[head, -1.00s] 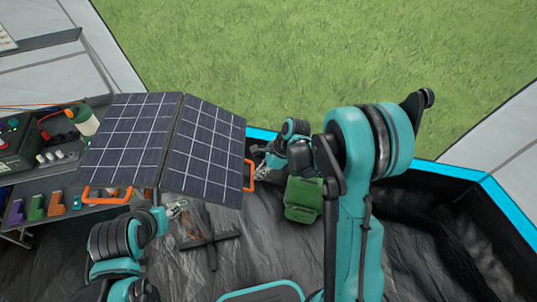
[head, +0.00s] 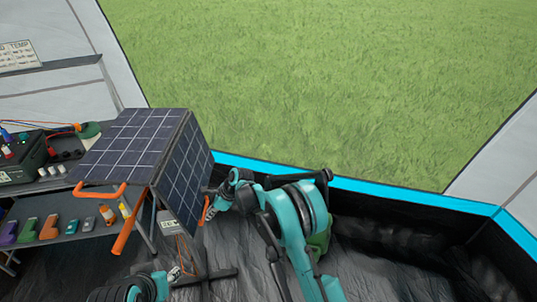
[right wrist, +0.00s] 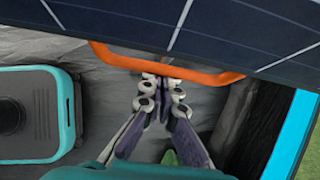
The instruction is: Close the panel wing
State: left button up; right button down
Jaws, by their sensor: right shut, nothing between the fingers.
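The solar panel has two hinged dark blue wings. The left wing (head: 130,145) lies nearly flat, with an orange handle (head: 98,190) at its front edge. The right wing (head: 185,175) slopes steeply down from the hinge. Its orange handle (head: 206,210) is on the outer edge; the handle also shows in the right wrist view (right wrist: 110,58). My right gripper (head: 214,198) is at this handle, outside the wing. In the right wrist view its fingers (right wrist: 160,85) are together, empty, with tips at the handle bar. My left gripper (head: 176,273) is low below the panel; its fingers are too small to read.
A shelf (head: 75,235) at left holds several small coloured items. A dark green box (head: 20,165) with cables stands above it. A black cross-shaped stand base (head: 205,275) is on the floor. A green bag (head: 320,240) is partly hidden behind my right arm.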

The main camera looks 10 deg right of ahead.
jog(key=shift+w+a+f, duration=0.15)
jog(key=shift+w+a, duration=0.05)
jog(key=shift+a, duration=0.4)
jog(key=shift+w+a+f, duration=0.15)
jog(key=shift+a, duration=0.4)
